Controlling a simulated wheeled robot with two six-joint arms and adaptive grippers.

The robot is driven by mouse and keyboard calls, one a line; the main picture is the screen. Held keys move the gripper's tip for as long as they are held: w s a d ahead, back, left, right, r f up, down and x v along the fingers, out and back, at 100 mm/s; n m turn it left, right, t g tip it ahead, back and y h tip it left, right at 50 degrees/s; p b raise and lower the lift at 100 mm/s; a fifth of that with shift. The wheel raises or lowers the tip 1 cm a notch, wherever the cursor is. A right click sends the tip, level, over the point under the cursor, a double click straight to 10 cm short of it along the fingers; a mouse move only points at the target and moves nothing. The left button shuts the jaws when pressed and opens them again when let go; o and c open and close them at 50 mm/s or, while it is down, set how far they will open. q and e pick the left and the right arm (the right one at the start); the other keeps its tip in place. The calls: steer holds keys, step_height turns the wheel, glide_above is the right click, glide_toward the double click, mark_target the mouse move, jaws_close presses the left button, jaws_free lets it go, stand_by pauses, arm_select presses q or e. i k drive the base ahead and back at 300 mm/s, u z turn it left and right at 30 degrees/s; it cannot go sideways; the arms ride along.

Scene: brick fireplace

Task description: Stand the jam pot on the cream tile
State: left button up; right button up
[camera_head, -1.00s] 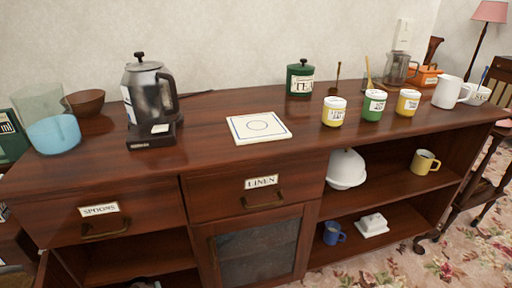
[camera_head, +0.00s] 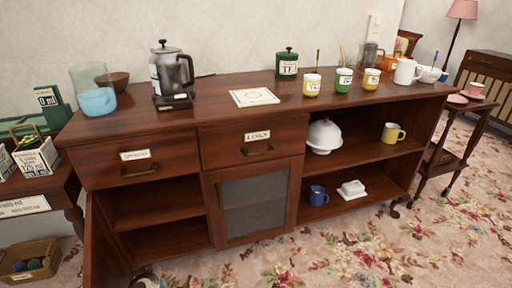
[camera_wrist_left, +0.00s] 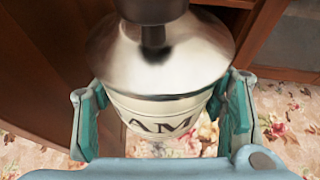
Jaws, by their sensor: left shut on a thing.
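The jam pot (camera_wrist_left: 165,115) is a pale pot with dark "AM" lettering visible and a shiny metal lid with a dark knob. In the left wrist view my left gripper (camera_wrist_left: 161,104) is shut on it, with one teal finger on each side. The pot's base is hidden. The cream tile (camera_head: 254,97) lies flat on the wooden sideboard top in the head view, with a ring drawn on it and nothing standing on it. A pale, dark-topped shape shows at the bottom edge of the head view; I cannot tell what it is. My right gripper is not in view.
On the sideboard (camera_head: 225,113), a coffee maker (camera_head: 171,75) stands left of the tile. Bare wood lies around the tile. A lower door (camera_head: 107,245) stands open.

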mark_target(255, 94)
steer(key=z, duration=1.3)
steer(key=i, duration=0.7)
steer(key=u, duration=0.35)
